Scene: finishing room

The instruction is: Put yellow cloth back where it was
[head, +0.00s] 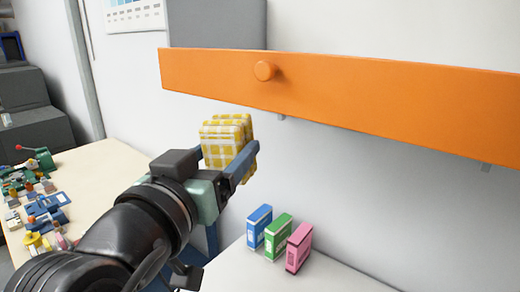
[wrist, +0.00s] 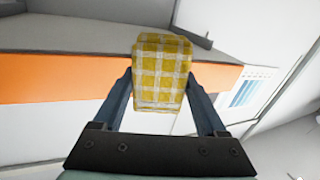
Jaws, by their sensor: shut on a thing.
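The yellow cloth (head: 226,134) is a folded yellow and white checked piece. My gripper (head: 226,158) is shut on it and holds it in the air, just below and in front of the orange front of a wall unit (head: 350,97). In the wrist view the cloth (wrist: 160,75) sits between the two blue fingers of my gripper (wrist: 160,92). Behind it there are the orange front (wrist: 60,83) and a grey surface (wrist: 80,32). I cannot tell whether the cloth touches the unit.
A round orange knob (head: 264,70) sticks out of the orange front. Below stand a blue box (head: 259,225), a green box (head: 278,235) and a pink box (head: 299,247) on a white surface (head: 335,277). A wooden table (head: 105,165) at the left holds several small coloured parts.

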